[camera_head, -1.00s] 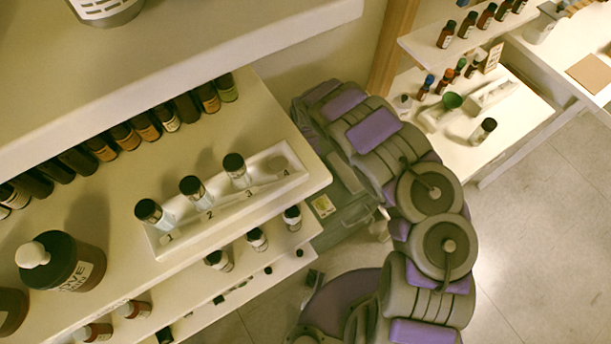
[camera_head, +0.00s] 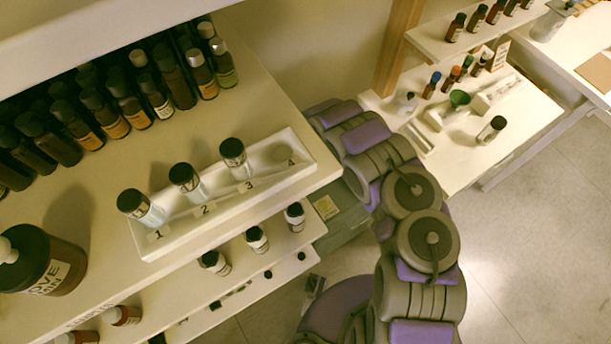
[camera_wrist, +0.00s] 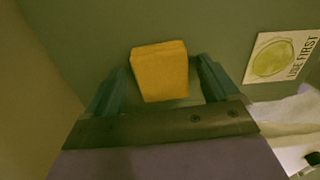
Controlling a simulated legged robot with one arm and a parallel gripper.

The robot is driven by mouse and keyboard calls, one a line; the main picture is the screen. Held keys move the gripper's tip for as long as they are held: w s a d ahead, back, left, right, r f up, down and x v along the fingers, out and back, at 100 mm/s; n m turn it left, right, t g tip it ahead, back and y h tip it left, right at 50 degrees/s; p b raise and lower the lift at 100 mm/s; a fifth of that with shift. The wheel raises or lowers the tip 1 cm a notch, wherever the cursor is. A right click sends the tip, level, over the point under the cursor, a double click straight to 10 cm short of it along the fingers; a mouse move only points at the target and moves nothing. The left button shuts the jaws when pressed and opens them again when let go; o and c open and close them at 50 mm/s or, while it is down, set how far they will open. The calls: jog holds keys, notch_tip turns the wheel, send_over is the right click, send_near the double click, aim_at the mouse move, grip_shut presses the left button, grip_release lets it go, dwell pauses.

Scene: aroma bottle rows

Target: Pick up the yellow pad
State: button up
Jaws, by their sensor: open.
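In the wrist view the yellow pad (camera_wrist: 160,72) is a small block against a grey-green surface. My gripper (camera_wrist: 160,80) is open, with one finger on each side of the pad. A narrow gap shows on both sides, so the fingers do not look closed on it. I cannot tell how deep the pad sits between the fingertips. In the head view the pad and my gripper are hidden behind my arm and the shelf.
A label with a green circle (camera_wrist: 272,60) is on the surface right of the pad. A shelf holds a numbered white tray (camera_head: 145,247) with bottles in slots 1, 2 and 3. A green-grey bin (camera_head: 345,225) stands beside the shelf. Open floor (camera_head: 540,240) lies right.

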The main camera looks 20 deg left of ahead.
jog(key=shift+a, duration=0.1)
jog(key=shift+c, duration=0.3)
jog(key=shift+d+r, duration=0.1)
jog(key=shift+d, duration=0.15)
jog(key=c, duration=0.6)
jog(key=shift+a, duration=0.1)
jog(key=c, duration=0.4)
jog(key=shift+r+p, duration=0.3)
jog(key=shift+r, duration=0.2)
jog(key=r+p, duration=0.1)
jog(key=r, duration=0.2)
jog(key=shift+s+p, duration=0.2)
jog(key=shift+p, duration=0.15)
jog(key=s+d+p, duration=0.2)
jog(key=s+p, duration=0.1)
jog(key=s, duration=0.1)
jog(key=s+d+p, duration=0.3)
jog(key=s, duration=0.1)
jog(key=s+d+r+p, duration=0.1)
jog(key=s+d+p, duration=0.1)
jog(key=s+p, duration=0.2)
jog(key=shift+s+d, duration=0.25)
jog(key=shift+d, duration=0.1)
jog(key=shift+s+d+p, duration=0.2)
jog(key=shift+s+p, duration=0.1)
jog(key=shift+s, duration=0.2)
